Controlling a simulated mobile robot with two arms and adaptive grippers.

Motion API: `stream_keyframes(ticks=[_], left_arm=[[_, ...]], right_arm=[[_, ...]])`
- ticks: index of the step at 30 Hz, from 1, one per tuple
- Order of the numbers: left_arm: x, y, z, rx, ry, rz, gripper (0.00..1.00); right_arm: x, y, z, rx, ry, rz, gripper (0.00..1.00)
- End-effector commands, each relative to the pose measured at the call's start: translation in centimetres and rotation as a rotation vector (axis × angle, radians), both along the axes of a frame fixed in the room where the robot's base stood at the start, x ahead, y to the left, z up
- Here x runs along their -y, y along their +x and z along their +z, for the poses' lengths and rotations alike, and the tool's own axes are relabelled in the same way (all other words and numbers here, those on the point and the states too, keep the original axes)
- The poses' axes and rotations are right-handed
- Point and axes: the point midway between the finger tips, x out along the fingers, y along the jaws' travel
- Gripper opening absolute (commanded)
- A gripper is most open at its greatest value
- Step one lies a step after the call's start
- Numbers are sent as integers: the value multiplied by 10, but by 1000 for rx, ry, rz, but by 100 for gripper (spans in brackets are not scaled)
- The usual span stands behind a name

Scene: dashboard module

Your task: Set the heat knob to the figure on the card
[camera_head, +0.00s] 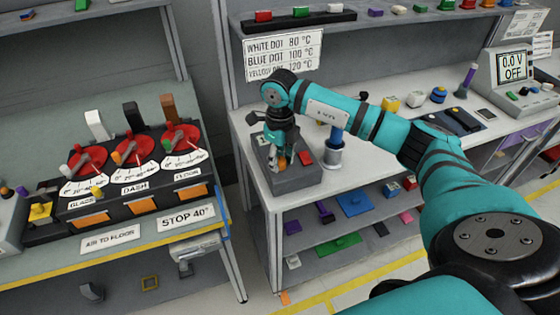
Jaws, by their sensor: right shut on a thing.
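The card (283,54) hangs on the wall behind the right-hand bench and pairs a white dot with 80 °C, a blue dot with 100 °C and a yellow dot with 120 °C. Below it a grey control box (296,179) sits at the bench's left front, with a red part (305,157) on its top. My right gripper (282,161) points down over the box top, shut on what seems to be the heat knob. The gripper hides most of the knob, so its pointer and scale are not readable. My left gripper is not in view.
A grey holder with a blue handle (336,135) stands close right of the box. The left bench carries a dashboard panel (137,188) with red dials and a "STOP 40°" sign (186,218). A meter (511,69) reading "0.0 V OFF" stands far right.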

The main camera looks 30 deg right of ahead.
Motion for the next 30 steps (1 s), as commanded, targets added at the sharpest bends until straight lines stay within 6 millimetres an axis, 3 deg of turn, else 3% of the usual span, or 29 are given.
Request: stream_keyframes(ticks=[12,29,30], left_arm=[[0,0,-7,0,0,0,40],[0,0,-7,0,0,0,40],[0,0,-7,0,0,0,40]], right_arm=[[1,1,2,5,-1,-195,1],[2,1,2,5,-2,-223,1],[2,1,2,5,-2,-223,37]])
